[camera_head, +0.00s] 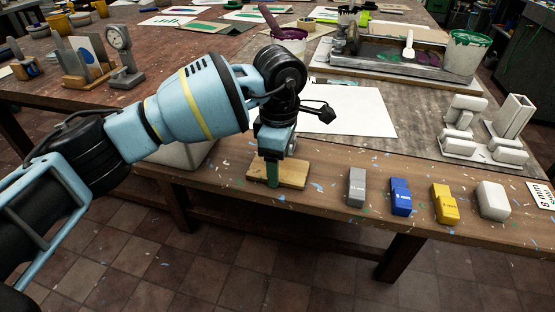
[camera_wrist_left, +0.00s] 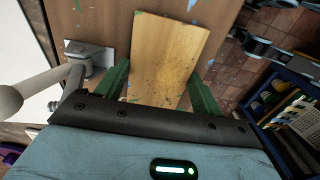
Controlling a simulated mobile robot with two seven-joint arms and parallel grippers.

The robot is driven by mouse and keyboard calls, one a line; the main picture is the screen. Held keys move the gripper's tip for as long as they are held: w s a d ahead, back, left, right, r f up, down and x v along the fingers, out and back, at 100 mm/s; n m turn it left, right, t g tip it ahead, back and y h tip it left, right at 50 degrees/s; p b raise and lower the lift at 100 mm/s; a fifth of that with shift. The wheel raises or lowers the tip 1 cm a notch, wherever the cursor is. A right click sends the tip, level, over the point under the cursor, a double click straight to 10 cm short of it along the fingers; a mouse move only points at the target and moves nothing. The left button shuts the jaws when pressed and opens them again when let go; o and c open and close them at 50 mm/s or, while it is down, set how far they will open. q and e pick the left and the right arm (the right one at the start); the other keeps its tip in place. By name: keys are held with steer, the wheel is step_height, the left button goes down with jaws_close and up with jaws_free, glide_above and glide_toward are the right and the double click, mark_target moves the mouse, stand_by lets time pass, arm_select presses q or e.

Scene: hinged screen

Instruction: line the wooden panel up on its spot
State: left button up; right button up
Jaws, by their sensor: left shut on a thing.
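The wooden panel (camera_head: 292,174) is a small light-brown board lying flat at the front edge of the workbench (camera_head: 330,178). My left gripper (camera_head: 272,178) reaches down over its left part from above and is shut on it. In the left wrist view, the panel (camera_wrist_left: 167,50) runs away from me between the two green fingers of my left gripper (camera_wrist_left: 162,88), slightly tilted in the picture. The finger contact is not clear there. No outline of the panel's spot can be made out. My right gripper is not in view.
Grey (camera_head: 356,187), blue (camera_head: 400,197), yellow (camera_head: 444,204) and white (camera_head: 492,201) blocks stand along the front edge, right of the panel. A white sheet (camera_head: 350,112) lies behind. A metal bracket (camera_wrist_left: 90,58) is left of the panel in the wrist view.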

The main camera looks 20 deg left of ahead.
arm_select(q)
steer(key=shift+w+d+r, duration=0.1)
steer(key=shift+w+r, duration=0.05)
stand_by(0.5)
steer(key=o, duration=0.7)
steer(key=shift+w, duration=0.1)
steer(key=shift+c, duration=0.9)
